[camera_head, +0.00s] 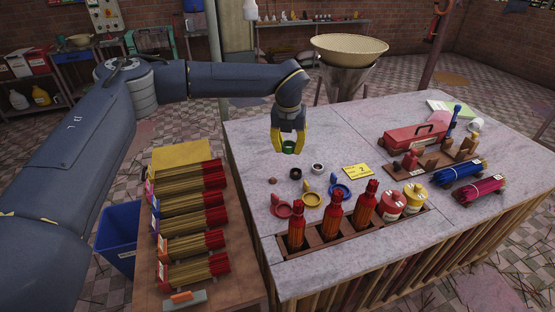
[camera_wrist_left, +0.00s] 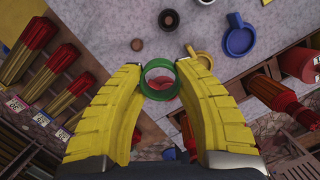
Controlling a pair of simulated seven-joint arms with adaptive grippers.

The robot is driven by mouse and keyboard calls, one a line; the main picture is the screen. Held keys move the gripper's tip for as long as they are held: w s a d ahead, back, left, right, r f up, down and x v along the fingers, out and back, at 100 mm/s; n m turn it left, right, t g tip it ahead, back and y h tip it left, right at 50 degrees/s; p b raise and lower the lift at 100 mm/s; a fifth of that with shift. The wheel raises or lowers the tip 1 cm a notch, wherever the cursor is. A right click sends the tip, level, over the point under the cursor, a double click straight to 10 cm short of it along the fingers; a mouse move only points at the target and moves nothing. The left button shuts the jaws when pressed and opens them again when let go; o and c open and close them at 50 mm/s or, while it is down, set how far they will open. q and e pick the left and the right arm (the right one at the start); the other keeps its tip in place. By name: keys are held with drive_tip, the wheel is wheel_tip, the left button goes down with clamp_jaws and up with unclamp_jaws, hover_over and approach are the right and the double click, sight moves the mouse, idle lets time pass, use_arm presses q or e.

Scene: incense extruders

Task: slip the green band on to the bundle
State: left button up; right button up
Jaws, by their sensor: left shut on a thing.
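The green band (camera_head: 289,147) is a small ring held between the yellow fingertips of my left gripper (camera_head: 290,143), above the far left part of the table. In the left wrist view the fingers of my left gripper (camera_wrist_left: 162,78) press the green band (camera_wrist_left: 150,93) from both sides, and its opening faces the camera. Red-tipped bundles (camera_head: 190,201) lie in a row on the bench at left. A blue bundle (camera_head: 461,172) and a magenta bundle (camera_head: 479,190) lie on stands at right. I cannot tell which bundle is meant. The band is apart from all of them. My right gripper does not show.
A wooden rack (camera_head: 335,240) with red bottles stands at the table's front. Red, yellow and blue spoon-like dishes, small cups and a yellow card (camera_head: 357,171) lie behind it. The table's far left is mostly clear.

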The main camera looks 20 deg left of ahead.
use_arm(q)
drive_tip(key=s+d+r+m, duration=0.3)
drive_tip(key=s+d+r, duration=0.15)
drive_tip(key=s, duration=0.45)
drive_tip(key=m+h, duration=0.1)
drive_tip(key=m, duration=0.2)
hover_over(298, 203)
drive_tip(key=w, duration=0.1)
drive_tip(key=shift+f, duration=0.25)
drive_tip(key=shift+s+f+m, duration=0.2)
drive_tip(key=shift+s+m, duration=0.1)
drive_tip(key=shift+s, duration=0.2)
drive_tip(key=shift+x, duration=1)
drive_tip(key=shift+s+f, duration=0.2)
drive_tip(key=shift+s+x, duration=0.1)
drive_tip(key=shift+x, duration=0.55)
drive_tip(key=shift+s+x, duration=0.15)
drive_tip(key=shift+x, duration=0.5)
drive_tip(key=shift+a, duration=0.1)
drive_tip(key=o, duration=0.7)
